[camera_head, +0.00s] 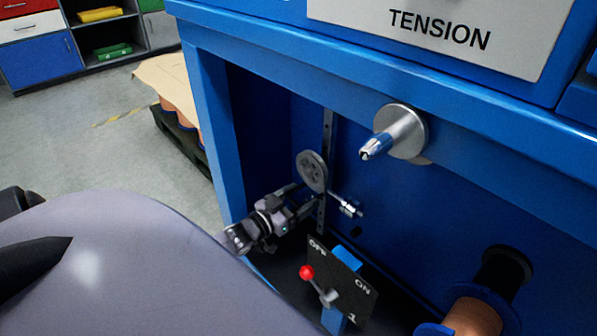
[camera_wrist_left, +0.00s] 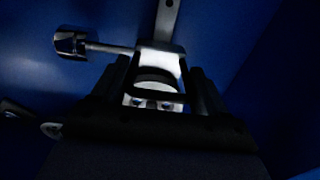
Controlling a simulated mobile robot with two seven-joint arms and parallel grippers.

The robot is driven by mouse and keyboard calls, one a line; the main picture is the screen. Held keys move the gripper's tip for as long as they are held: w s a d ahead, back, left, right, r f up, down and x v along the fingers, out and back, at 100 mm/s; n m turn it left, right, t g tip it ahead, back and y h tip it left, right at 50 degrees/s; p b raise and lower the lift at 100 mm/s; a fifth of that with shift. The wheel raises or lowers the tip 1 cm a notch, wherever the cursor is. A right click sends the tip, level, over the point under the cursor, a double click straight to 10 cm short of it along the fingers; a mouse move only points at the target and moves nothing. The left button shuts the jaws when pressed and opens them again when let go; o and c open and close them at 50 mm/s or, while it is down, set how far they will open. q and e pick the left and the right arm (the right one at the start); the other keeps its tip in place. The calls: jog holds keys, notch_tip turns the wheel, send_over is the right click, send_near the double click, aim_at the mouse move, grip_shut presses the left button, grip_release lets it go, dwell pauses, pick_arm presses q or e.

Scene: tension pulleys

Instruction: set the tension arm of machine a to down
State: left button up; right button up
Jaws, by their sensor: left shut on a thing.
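The tension arm assembly hangs inside the blue machine (camera_head: 190,50), on a dark vertical rail with holes (camera_head: 327,130). It has a grey pulley wheel (camera_head: 312,170) and a short rod with a metal end (camera_head: 347,206). My left gripper (camera_head: 308,198) reaches in from the left just below the wheel. In the left wrist view its fingers (camera_wrist_left: 158,85) are shut on a pale metal block of the tension arm (camera_wrist_left: 160,62). The rod with its dark end (camera_wrist_left: 72,43) sticks out to the left there. The gripped part is partly hidden by the fingers. My right gripper is not visible.
A switch plate (camera_head: 350,283) marked OFF and ON with a red-knobbed lever (camera_head: 307,272) stands just below the gripper. A metal shaft (camera_head: 400,132) sticks out at upper right. A copper-coloured spool (camera_head: 475,315) is at lower right. A side post (camera_head: 210,120) bounds the opening.

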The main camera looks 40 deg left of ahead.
pick_arm(q)
jog(key=shift+d+f, duration=0.25)
jog(key=shift+d, duration=0.1)
jog(key=o, duration=1.2)
jog(key=shift+a, duration=0.1)
jog(key=shift+s+a+p, duration=0.2)
jog(key=shift+s+p, duration=0.55)
jog(key=shift+s, duration=1.05)
jog(key=shift+s+a+p, duration=0.15)
jog(key=shift+s+p, duration=0.6)
jog(key=shift+s, duration=1)
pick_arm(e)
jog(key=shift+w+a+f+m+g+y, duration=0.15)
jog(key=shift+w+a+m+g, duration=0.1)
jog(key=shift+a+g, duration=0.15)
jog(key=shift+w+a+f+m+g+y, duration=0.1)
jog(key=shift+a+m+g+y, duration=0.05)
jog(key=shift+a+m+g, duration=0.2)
pick_arm(q)
jog(key=shift+r, duration=0.1)
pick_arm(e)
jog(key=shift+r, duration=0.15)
